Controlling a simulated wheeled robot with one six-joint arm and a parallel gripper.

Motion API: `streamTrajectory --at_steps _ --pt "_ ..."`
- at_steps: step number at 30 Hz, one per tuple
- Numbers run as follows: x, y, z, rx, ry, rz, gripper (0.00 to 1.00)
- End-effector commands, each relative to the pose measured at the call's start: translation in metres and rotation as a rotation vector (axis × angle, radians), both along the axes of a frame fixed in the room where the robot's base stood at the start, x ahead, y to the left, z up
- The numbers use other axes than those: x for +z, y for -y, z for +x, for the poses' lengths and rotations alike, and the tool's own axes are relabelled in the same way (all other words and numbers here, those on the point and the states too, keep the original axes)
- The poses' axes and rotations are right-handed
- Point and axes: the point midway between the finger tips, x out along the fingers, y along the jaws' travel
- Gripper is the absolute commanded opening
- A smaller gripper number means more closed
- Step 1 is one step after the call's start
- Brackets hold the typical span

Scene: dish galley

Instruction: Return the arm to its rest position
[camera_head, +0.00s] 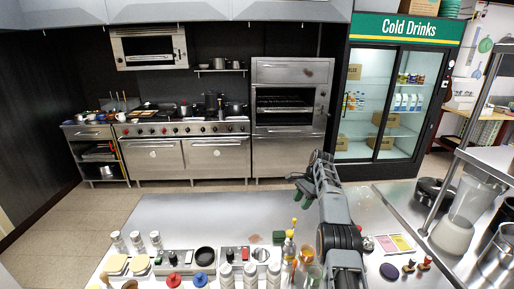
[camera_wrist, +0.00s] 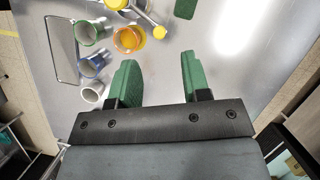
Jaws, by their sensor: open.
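My gripper (camera_head: 302,193) is raised above the steel counter (camera_head: 190,215) in the head view, at the end of my arm reaching forward and up. In the wrist view my gripper (camera_wrist: 158,75) shows two green fingertips spread apart with nothing between them. Below them, on the counter (camera_wrist: 225,60), stand an orange cup (camera_wrist: 128,40), a green-rimmed cup (camera_wrist: 88,31), a blue cup (camera_wrist: 92,66) and a white cup (camera_wrist: 93,93). The fingers are apart from all of them.
Shakers, white bottles and a yellow-topped bottle (camera_head: 289,243) crowd the counter's near edge. A blender (camera_head: 460,218) and pots stand on the right counter. A drinks fridge (camera_head: 390,100) and ovens are at the back. The counter's left middle is clear.

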Motion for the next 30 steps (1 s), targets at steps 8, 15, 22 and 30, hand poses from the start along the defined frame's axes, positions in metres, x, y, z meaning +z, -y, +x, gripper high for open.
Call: streamTrajectory --at_steps 8,15,22,30 --pt "0.068 -0.018 -0.017 0.151 0.140 -0.060 0.43" --pt "0.118 -0.038 -0.063 0.324 0.273 -0.134 0.43" --pt "0.145 -0.054 -0.128 0.503 0.389 -0.211 0.43" --pt "0.143 -0.068 -0.220 0.729 0.517 -0.314 0.43"
